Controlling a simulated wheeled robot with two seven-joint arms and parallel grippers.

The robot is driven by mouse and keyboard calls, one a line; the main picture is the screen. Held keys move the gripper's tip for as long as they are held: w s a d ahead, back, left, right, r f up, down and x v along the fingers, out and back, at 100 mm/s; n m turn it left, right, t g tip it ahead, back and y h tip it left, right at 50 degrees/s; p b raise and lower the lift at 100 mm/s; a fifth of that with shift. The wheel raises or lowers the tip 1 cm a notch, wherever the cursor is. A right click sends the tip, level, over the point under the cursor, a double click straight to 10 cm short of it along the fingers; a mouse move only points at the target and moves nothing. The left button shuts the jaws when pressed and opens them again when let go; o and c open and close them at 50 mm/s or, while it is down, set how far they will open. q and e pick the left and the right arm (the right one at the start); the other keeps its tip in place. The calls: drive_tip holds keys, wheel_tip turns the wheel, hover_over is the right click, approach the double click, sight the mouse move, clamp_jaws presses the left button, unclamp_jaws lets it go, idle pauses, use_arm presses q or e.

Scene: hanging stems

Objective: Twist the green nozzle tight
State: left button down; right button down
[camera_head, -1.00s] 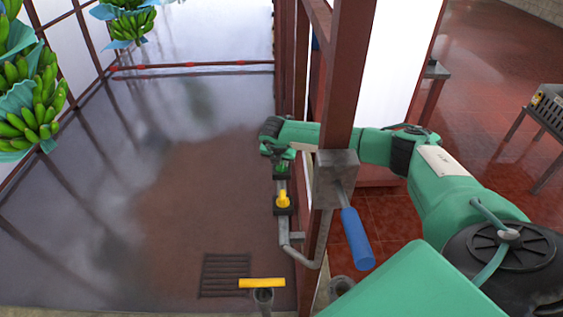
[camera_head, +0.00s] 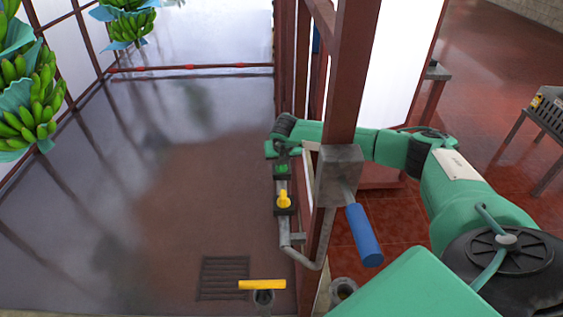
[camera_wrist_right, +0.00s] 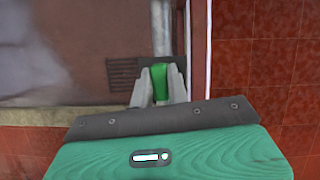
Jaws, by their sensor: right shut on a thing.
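The green nozzle (camera_head: 282,168) sits in a dark holder on the pipe beside the red post in the head view. In the right wrist view the green nozzle (camera_wrist_right: 160,74) shows between the two grey fingers. My right gripper (camera_wrist_right: 159,88) is shut on it, reaching around the post from the right. In the head view my right gripper (camera_head: 283,152) is small and partly hidden by its own wrist. My left gripper is not in view.
A yellow nozzle (camera_head: 284,199) sits lower on the same pipe. A red post (camera_head: 347,80) with a grey box (camera_head: 338,172) and blue handle (camera_head: 363,235) stands close to my right arm. A yellow bar (camera_head: 262,285) and floor grate (camera_head: 223,278) lie below. Bananas (camera_head: 30,110) hang at left.

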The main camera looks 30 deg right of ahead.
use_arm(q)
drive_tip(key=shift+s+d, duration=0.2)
use_arm(e)
drive_tip(key=shift+s+f, duration=0.1)
drive_tip(key=shift+f, duration=0.05)
drive_tip(key=c, duration=0.8)
unclamp_jaws()
drive_tip(key=shift+c, duration=0.2)
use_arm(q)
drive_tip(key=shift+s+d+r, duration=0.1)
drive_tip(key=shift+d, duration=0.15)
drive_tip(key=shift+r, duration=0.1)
use_arm(e)
drive_tip(key=shift+r, duration=0.2)
drive_tip(key=shift+r+p, duration=1.15)
drive_tip(key=shift+r, duration=0.55)
drive_tip(key=shift+d+r, duration=0.1)
drive_tip(key=shift+r, duration=0.4)
drive_tip(key=shift+r+p, duration=1.15)
drive_tip(key=shift+r, duration=0.8)
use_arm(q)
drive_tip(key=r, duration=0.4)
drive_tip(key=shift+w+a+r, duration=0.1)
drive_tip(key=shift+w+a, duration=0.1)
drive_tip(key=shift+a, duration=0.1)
